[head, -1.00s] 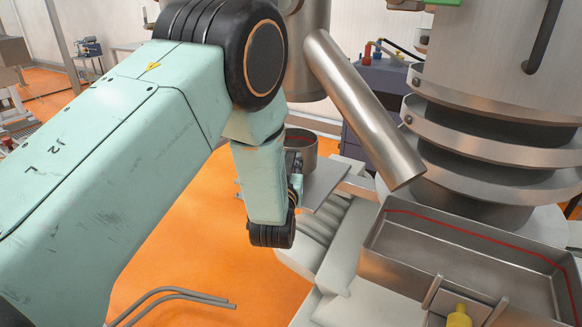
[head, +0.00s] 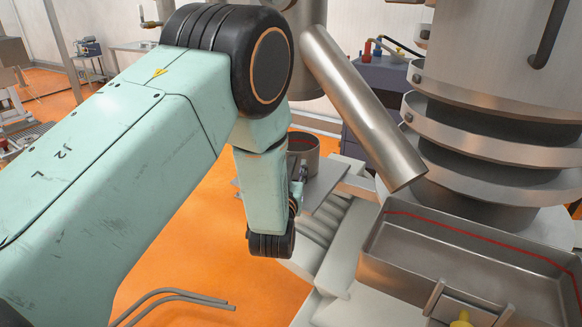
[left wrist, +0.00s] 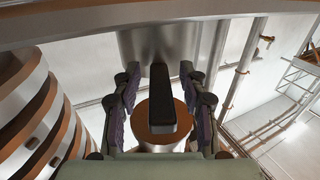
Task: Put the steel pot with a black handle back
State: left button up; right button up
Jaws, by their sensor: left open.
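The steel pot (head: 309,147) stands on a flat grey plate behind my left forearm in the head view, partly hidden by it. A dark red line shows inside its rim. In the left wrist view, a black handle (left wrist: 160,104) lies between the two fingers of my left gripper (left wrist: 160,112), above a round brownish surface. The fingers are spread, with gaps on both sides of the handle. In the head view, only a small grey part of the left gripper (head: 298,184) shows beside the wrist, near the pot. My right gripper is not in view.
A slanted steel pipe (head: 360,110) comes down close to the right of the pot. A large ringed steel vessel (head: 490,130) stands further right. A steel tray (head: 470,255) with a red line inside lies at the lower right. Open orange floor (head: 190,250) lies left.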

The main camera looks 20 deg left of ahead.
pick_arm(q)
jog(key=p+v, duration=0.3)
jog(key=v, duration=0.9)
jog(key=s+a+f+g+h, duration=0.2)
jog(key=s+f+g, duration=0.75)
jog(key=f, duration=0.65)
jog(key=s+d+f+m+g+h, duration=0.1)
jog(key=s+f+g, duration=0.2)
jog(key=s, duration=0.9)
jog(key=s+d+f+m+g+h, duration=0.1)
jog(key=s+f+g, duration=0.3)
jog(key=s, duration=0.8)
jog(key=shift+m+g+h, duration=0.3)
jog(key=shift+g+h, duration=0.1)
jog(key=shift+g, duration=0.05)
jog(key=shift+a, duration=0.1)
